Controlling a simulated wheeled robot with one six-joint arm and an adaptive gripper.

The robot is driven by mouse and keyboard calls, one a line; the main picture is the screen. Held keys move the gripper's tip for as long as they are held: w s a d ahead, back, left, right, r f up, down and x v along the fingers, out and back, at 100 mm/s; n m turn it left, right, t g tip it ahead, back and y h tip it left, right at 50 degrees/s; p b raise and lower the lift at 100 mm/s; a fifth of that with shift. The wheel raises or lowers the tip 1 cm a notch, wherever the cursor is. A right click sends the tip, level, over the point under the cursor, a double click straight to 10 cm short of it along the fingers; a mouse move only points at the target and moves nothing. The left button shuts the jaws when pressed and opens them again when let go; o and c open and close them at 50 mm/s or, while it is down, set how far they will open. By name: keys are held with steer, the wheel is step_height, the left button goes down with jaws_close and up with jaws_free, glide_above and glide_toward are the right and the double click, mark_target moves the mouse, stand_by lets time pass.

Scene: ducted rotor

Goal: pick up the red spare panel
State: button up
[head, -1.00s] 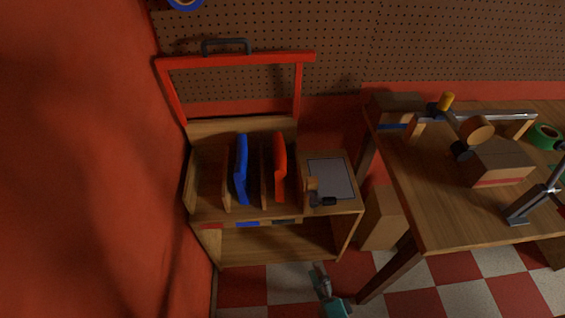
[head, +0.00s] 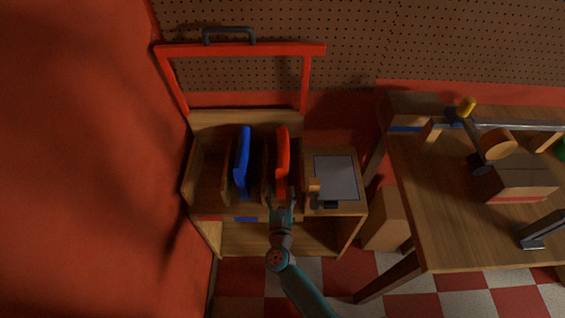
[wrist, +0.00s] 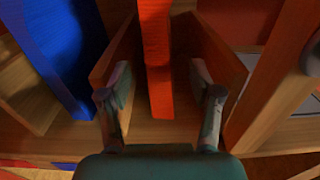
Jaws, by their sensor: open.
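The red spare panel (head: 283,160) stands upright in a slot of the wooden rack, to the right of a blue panel (head: 242,160). My gripper (head: 284,198) is at the front of the red panel's slot in the head view. In the wrist view, the red panel (wrist: 156,60) comes down between the two fingers of my open gripper (wrist: 160,95). A gap shows on each side, and the fingers look apart from the panel. The panel's lower front part is partly hidden by my gripper in the head view.
Wooden dividers (wrist: 215,70) stand close on both sides of my fingers. The blue panel (wrist: 62,50) is left of them. A grey plate (head: 336,177) lies on the cart's right side. A red frame with a handle (head: 230,36) rises behind. A workbench (head: 440,225) stands at right.

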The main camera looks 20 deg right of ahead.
steer(key=x, duration=0.9)
steer(key=shift+r, duration=0.1)
jaws_close()
